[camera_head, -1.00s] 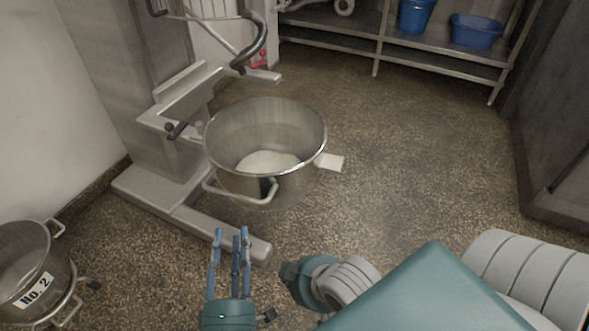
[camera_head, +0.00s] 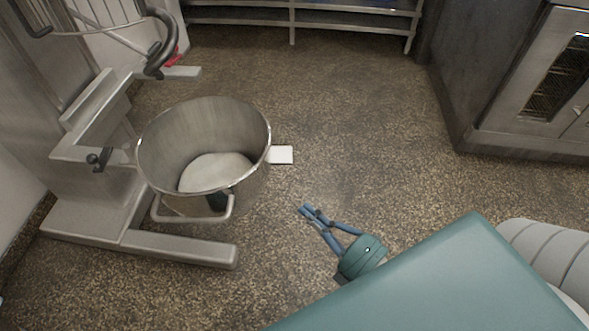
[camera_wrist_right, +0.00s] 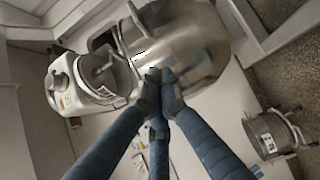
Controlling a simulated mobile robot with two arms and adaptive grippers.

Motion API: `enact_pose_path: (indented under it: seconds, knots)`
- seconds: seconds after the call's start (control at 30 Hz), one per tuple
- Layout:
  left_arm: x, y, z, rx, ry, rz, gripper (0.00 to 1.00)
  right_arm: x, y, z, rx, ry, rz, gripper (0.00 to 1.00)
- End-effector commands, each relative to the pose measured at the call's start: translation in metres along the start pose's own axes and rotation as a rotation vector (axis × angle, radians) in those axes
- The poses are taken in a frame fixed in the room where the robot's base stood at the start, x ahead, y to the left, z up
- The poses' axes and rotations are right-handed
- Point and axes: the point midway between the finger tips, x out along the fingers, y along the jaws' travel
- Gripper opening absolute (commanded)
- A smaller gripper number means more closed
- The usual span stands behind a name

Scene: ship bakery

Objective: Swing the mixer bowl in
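The steel mixer bowl (camera_head: 250,190) sits at the mixer (camera_head: 85,210), out to the right of its column, with pale contents in its bottom. A tube handle (camera_head: 195,216) is on its near side. A flat white tab (camera_head: 280,155) sticks out from its right rim. My right gripper (camera_head: 306,210) is to the right of and nearer than the bowl, apart from it. Its blue fingers draw together at the tips and hold nothing. In the right wrist view the fingertips (camera_wrist_right: 162,80) overlap a large steel vessel (camera_wrist_right: 180,40); contact there cannot be told. My left gripper is not in view.
The mixer's floor leg (camera_head: 185,247) runs below the bowl. A shelf rack (camera_head: 300,15) stands at the back and an oven (camera_head: 535,95) at the right. The speckled floor (camera_head: 370,120) between is clear. A labelled bowl (camera_wrist_right: 270,135) shows in the right wrist view.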

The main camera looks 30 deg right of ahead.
Motion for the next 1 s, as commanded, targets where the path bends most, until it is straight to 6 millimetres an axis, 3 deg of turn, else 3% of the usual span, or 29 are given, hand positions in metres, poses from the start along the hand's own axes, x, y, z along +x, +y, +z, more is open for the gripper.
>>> enact_pose_path:
  seconds: [0.13,0.27,0.63,0.8,1.0]
  knots:
    - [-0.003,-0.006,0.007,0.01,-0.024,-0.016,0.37,0.004,0.0,-0.005,-0.02,0.023,0.008,0.0]
    - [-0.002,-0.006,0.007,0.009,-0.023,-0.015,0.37,0.022,0.001,-0.005,-0.02,0.023,0.01,0.0]
    - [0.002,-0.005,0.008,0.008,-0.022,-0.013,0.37,0.101,0.002,-0.006,-0.018,0.021,0.011,0.0]
    - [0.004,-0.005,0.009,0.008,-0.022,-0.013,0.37,0.118,0.001,0.012,-0.019,0.02,0.007,0.0]
    - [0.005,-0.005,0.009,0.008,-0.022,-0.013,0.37,0.126,0.001,0.02,-0.016,0.02,0.006,0.0]
